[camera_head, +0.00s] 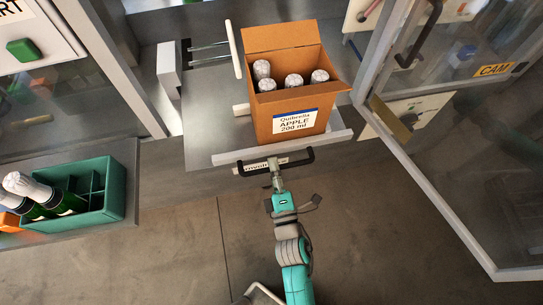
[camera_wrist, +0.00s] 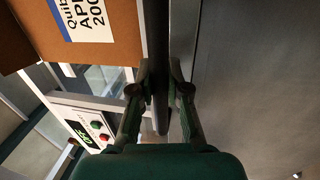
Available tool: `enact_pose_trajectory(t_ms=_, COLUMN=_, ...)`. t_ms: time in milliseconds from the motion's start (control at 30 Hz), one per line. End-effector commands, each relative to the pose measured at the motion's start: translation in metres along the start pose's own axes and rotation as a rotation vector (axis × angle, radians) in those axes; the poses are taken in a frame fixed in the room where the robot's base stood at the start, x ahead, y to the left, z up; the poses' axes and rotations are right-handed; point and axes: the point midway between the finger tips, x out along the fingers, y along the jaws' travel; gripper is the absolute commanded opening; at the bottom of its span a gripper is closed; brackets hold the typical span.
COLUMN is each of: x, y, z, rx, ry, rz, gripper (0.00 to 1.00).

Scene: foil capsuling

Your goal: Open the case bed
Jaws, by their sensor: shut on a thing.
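The case bed (camera_head: 205,125) is a grey sliding plate at the top middle of the head view, with a pale front lip. A black handle (camera_head: 248,170) runs along its front edge; a label behind it is partly covered. My gripper (camera_head: 277,171) is shut on the handle. In the wrist view the two fingers of my gripper (camera_wrist: 160,92) lie on either side of the dark handle bar (camera_wrist: 156,40). An open cardboard case (camera_head: 290,110) labelled "Quibrella APPLE 200 ml" stands on the bed with several foil-topped bottles in it.
A glass door (camera_head: 470,150) with a metal frame stands open at the right. A green crate (camera_head: 100,200) with bottles sits on a ledge at the left. Rails (camera_head: 208,47) show behind the bed. The floor in front is clear.

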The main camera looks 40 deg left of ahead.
Motion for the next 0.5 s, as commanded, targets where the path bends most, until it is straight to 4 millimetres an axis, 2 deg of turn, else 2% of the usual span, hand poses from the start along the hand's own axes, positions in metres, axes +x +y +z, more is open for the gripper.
enact_pose_trajectory(t_ms=500, x=-0.090, y=0.015, z=0.000, rx=0.001, ry=-0.002, rz=-0.007, gripper=0.00)
